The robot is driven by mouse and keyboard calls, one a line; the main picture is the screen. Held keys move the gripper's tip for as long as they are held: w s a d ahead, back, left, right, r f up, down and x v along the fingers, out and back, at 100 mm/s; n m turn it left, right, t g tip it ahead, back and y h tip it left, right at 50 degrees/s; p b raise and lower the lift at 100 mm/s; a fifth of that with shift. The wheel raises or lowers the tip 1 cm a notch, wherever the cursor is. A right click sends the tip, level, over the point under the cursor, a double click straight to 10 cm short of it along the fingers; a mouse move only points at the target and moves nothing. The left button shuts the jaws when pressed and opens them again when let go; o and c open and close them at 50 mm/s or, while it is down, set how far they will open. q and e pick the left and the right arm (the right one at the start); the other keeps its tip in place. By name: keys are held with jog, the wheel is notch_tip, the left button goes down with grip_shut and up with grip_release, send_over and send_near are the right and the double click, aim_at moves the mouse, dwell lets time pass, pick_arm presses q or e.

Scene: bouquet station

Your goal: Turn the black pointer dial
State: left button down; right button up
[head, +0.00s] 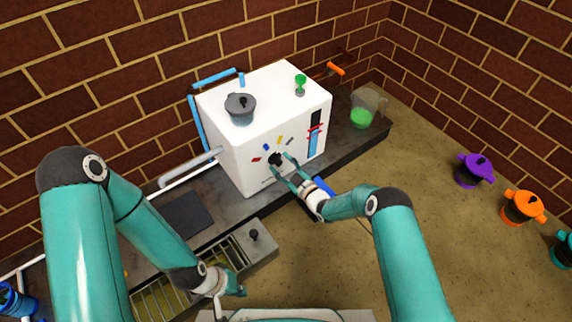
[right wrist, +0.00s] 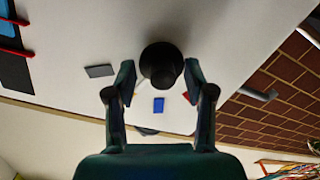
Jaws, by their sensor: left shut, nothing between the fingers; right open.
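The black pointer dial (head: 274,159) is on the front face of a white box (head: 238,160), with red, blue, yellow and grey marks around it. My right gripper (head: 281,163) is at the dial, fingers open. In the right wrist view the dial (right wrist: 161,62) shows as a round black knob between the two open fingertips (right wrist: 159,75), with a gap on each side. Which way its pointer faces I cannot tell. My left gripper (head: 240,291) is shut and empty, low in the head view, away from the box.
A grey pot (head: 240,108) and a green goblet (head: 300,85) stand on the box. A slider panel (head: 315,133) is right of the dial. A jug with green contents (head: 366,108) stands beside the box. Purple (head: 474,170) and orange (head: 522,207) pots are far right.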

jog(key=v, duration=1.2)
jog(key=shift+f, duration=0.15)
